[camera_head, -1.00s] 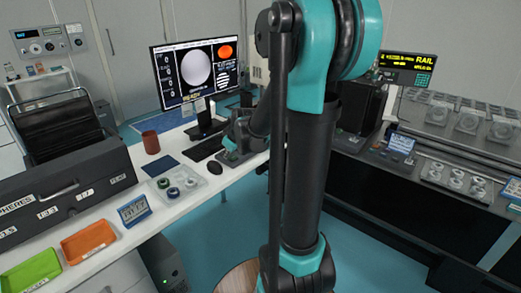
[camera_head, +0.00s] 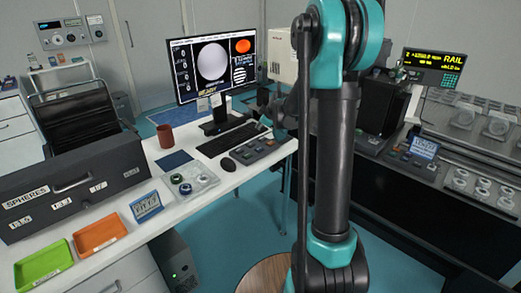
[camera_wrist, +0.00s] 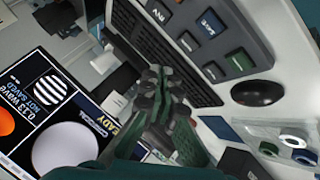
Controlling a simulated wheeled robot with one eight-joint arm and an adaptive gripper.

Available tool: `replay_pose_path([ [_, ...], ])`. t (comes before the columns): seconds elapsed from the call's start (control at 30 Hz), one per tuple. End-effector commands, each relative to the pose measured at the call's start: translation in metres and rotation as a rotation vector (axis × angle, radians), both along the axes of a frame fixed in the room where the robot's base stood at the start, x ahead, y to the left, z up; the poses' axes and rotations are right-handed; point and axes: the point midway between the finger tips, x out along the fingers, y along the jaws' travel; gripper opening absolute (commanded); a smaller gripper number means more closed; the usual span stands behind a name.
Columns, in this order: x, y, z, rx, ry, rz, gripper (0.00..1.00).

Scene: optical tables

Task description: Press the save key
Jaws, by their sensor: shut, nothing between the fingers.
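The grey key panel (camera_head: 250,155) lies on the white desk, right of the mouse. In the wrist view the panel (camera_wrist: 225,45) shows at upper right, with a blue key (camera_wrist: 212,23) whose lettering looks like SAVE. A green key (camera_wrist: 240,60) sits beside it, and grey keys lie along the other row. My gripper (camera_wrist: 152,88) is shut and empty. In the wrist view it appears left of and below the panel, with space between its tips and the keys.
The monitor (camera_head: 215,66) stands behind the black keyboard (camera_head: 232,139); in the wrist view its screen (camera_wrist: 62,125) reads NOT SAVED and READY. The mouse (camera_head: 228,164), a tray of rings (camera_head: 190,181) and a red cup (camera_head: 165,136) are nearby.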

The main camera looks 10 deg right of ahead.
Motion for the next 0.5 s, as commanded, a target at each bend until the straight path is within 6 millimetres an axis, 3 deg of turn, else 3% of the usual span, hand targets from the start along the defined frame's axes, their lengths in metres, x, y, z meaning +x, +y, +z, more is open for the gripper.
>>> replay_pose_path([
  [0.23, 0.000, 0.000, -0.014, 0.000, 0.000, 0.000, 0.00],
  [0.5, 0.000, 0.000, -0.049, 0.001, 0.000, -0.001, 0.00],
])
